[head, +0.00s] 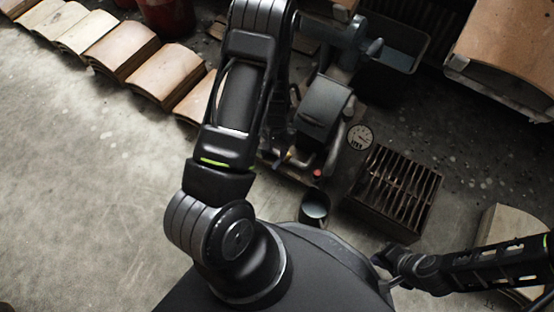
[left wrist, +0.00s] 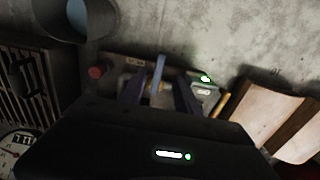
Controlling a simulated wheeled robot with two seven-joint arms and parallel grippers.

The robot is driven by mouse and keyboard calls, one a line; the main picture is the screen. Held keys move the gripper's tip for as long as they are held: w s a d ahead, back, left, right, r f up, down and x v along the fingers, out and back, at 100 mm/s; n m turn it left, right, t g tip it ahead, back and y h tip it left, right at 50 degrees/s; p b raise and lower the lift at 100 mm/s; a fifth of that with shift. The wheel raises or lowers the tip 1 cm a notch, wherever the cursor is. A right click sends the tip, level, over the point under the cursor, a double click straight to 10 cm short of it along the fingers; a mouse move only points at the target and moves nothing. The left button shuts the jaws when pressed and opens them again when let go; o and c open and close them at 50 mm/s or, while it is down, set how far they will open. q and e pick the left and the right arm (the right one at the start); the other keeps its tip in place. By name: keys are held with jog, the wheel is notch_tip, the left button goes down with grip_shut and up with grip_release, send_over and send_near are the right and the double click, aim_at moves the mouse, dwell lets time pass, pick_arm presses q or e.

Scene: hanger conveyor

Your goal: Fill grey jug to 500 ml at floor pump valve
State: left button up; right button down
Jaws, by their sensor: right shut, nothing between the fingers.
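The grey jug (head: 314,209) stands upright on the floor side of the pump, with a pale blue-grey surface inside. In the left wrist view the jug (left wrist: 92,25) is cut off at the top. I cannot read its level. A blue valve lever (left wrist: 158,70) stands up at the pump pipework. My left gripper (left wrist: 158,100) is open, one dark finger on each side of the lever, with gaps visible. In the head view my left gripper (head: 290,157) is small and dark over the pipework. My right gripper (head: 385,259) is shut and empty, right of the jug.
A red knob (head: 317,173) sits between pipework and jug. A round gauge (head: 359,137) and a rusty floor grate (head: 430,190) lie to the right. A blue-grey basin (head: 408,45) is behind. Curved tan blocks (head: 122,48) line the upper left. Bare concrete is free at left.

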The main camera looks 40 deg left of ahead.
aim_at(277, 163)
pick_arm(q)
notch_tip(277, 163, down, 7)
jog(key=b, duration=0.3)
jog(key=shift+f, duration=0.15)
grip_shut()
dwell(1.3)
